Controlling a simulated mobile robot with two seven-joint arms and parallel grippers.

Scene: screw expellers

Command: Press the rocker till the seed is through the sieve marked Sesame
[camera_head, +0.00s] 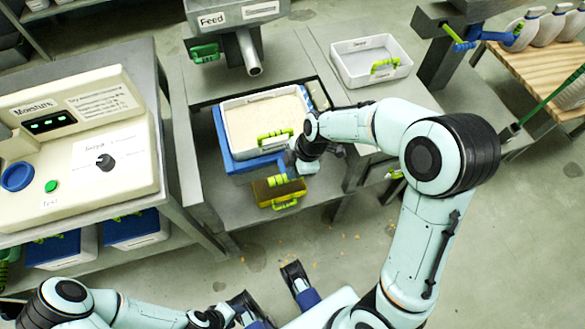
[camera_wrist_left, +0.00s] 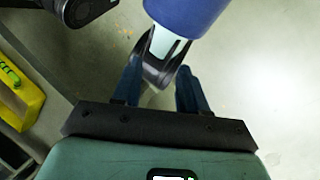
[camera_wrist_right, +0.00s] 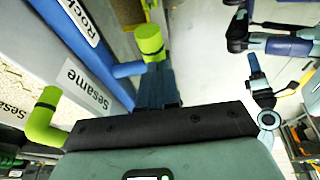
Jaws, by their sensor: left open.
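The sieve tray (camera_head: 262,122) holds pale seed and sits in a blue frame (camera_head: 220,140) under the feed spout. In the right wrist view its white label (camera_wrist_right: 88,84) reads Sesame, and the blue rocker (camera_wrist_right: 68,35) carries a partly hidden name. A green grip (camera_wrist_right: 149,40) stands at the end of the blue bar. My right gripper (camera_wrist_right: 157,66) is shut, its fingertips close by the green grip; I cannot tell whether they touch. It also shows at the tray's front right in the head view (camera_head: 292,172). My left gripper (camera_wrist_left: 158,66) is open and empty, low over the floor.
A yellow box (camera_head: 262,192) with a green handle lies below the sieve tray. A white tray (camera_head: 345,62) stands on the bench to the right. The moisture tester (camera_head: 80,140) stands at the left. Open floor lies in front.

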